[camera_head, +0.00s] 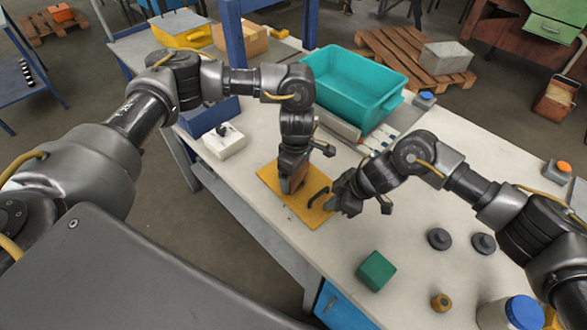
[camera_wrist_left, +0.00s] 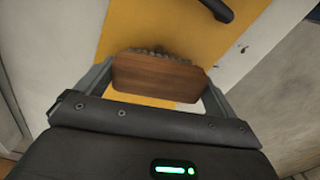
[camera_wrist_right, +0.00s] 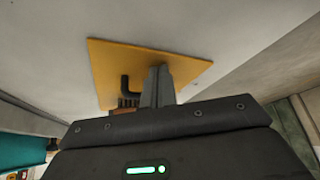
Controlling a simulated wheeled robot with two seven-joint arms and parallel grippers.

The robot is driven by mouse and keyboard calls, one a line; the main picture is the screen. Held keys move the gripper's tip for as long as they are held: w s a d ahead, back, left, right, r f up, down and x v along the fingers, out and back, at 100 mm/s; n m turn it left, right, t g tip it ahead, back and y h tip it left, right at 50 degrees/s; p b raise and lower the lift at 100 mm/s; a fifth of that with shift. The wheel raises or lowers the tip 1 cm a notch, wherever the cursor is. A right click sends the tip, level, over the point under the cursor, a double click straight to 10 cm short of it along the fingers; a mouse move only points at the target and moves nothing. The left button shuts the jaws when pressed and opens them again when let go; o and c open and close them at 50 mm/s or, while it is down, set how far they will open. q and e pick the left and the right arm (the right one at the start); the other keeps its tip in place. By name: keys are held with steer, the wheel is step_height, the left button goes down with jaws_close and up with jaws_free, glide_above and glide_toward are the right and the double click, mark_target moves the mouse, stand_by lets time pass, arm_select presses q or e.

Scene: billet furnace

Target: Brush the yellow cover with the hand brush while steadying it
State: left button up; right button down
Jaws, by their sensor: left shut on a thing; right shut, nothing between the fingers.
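The yellow cover (camera_head: 313,217) lies flat on the light workbench, with a black handle (camera_head: 319,196) on it. It also shows in the left wrist view (camera_wrist_left: 120,35) and the right wrist view (camera_wrist_right: 108,65). My left gripper (camera_head: 290,188) is over the cover, shut on the wooden block of the hand brush (camera_wrist_left: 158,76). The brush's dark bristles show at its far edge; I cannot tell whether they touch the cover. My right gripper (camera_head: 338,207) is shut and empty beside the handle, by the cover's right edge. Its joined fingers (camera_wrist_right: 158,86) overlap the cover in the right wrist view; contact is unclear.
A teal bin (camera_head: 347,84) stands behind the cover. A green block (camera_head: 376,271), dark discs (camera_head: 439,239) and a blue-lidded jar (camera_head: 522,312) are at the front right. A white box (camera_head: 223,143) is to the left. The bench's front edge runs close to the cover.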

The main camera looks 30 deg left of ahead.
arm_select(q)
steer(key=shift+s+d+f, duration=0.1)
steer(key=shift+s+d, duration=0.25)
steer(key=shift+d, duration=0.4)
steer(key=shift+s+d+f, duration=0.1)
steer(key=shift+s+d, duration=0.2)
steer(key=shift+d, duration=0.45)
arm_select(e)
steer(key=shift+s+d+f, duration=0.1)
steer(key=shift+s+f, duration=0.1)
steer(key=shift+f, duration=0.1)
arm_select(q)
steer(key=shift+r, duration=0.1)
steer(key=shift+w+a, duration=0.15)
steer(key=shift+a, duration=0.15)
steer(key=shift+w+a, duration=0.3)
steer(key=shift+a, duration=0.55)
steer(key=shift+w+a, duration=0.25)
steer(key=shift+a, duration=0.6)
arm_select(e)
steer(key=shift+d, duration=0.1)
arm_select(q)
steer(key=shift+w+a, duration=0.35)
steer(key=shift+a, duration=0.4)
steer(key=shift+w+a, duration=0.3)
steer(key=shift+a, duration=0.4)
steer(key=shift+w, duration=0.1)
